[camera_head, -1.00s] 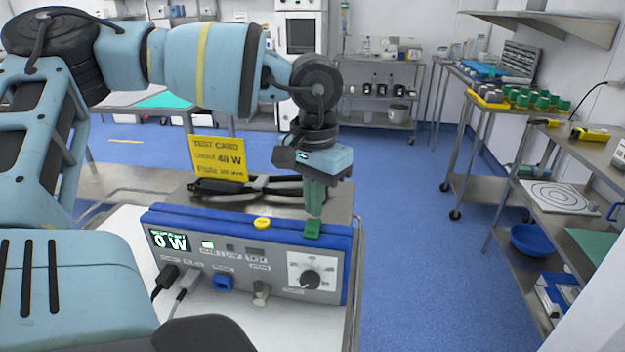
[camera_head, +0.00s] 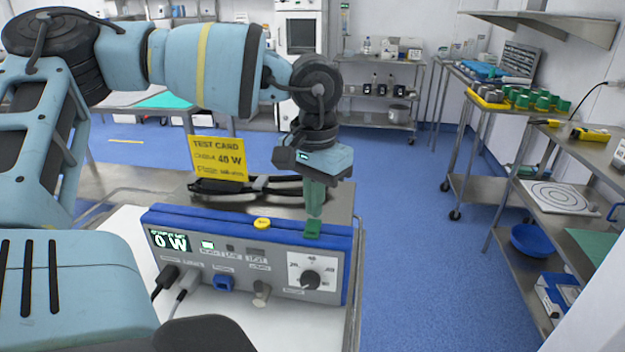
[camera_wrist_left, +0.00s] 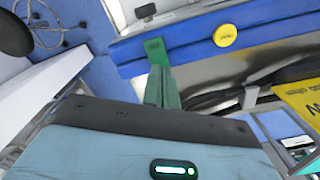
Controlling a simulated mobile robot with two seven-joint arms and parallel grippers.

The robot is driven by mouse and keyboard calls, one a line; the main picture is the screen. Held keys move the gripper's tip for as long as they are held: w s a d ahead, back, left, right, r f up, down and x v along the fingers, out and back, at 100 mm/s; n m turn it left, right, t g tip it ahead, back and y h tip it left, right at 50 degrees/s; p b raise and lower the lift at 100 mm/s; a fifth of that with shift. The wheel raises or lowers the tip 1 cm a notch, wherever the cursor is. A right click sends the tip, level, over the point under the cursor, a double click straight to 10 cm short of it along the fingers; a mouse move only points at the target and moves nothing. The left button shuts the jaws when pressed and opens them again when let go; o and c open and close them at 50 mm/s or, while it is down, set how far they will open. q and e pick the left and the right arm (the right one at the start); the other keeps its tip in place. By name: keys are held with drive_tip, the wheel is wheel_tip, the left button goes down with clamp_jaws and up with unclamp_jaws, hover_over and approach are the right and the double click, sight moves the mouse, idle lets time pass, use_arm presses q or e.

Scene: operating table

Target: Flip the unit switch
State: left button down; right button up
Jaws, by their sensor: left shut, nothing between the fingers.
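The unit (camera_head: 230,270) is a grey box with a blue top edge, standing on a white surface. Its display (camera_head: 170,241) reads 0 W, and a small lamp beside it is lit green. A green switch (camera_head: 312,230) sits on the blue top edge at the right; it also shows in the left wrist view (camera_wrist_left: 155,46). My left gripper (camera_head: 315,212) is shut and empty, pointing down, its green fingertips right at the switch. In the left wrist view the fingertips (camera_wrist_left: 160,75) overlap the switch's near end; I cannot tell whether they touch. My right gripper is out of view.
A yellow button (camera_head: 262,224) sits left of the switch; a dial (camera_head: 311,280) is on the front panel. Behind stands a yellow test card (camera_head: 218,158) by a black cable-like item. Plugs with cables fill the front left. Open floor lies right.

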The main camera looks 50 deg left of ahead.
sight(314, 222)
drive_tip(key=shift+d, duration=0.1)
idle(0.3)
use_arm(q)
drive_tip(key=shift+f+b, duration=0.3)
drive_tip(key=shift+f, duration=0.2)
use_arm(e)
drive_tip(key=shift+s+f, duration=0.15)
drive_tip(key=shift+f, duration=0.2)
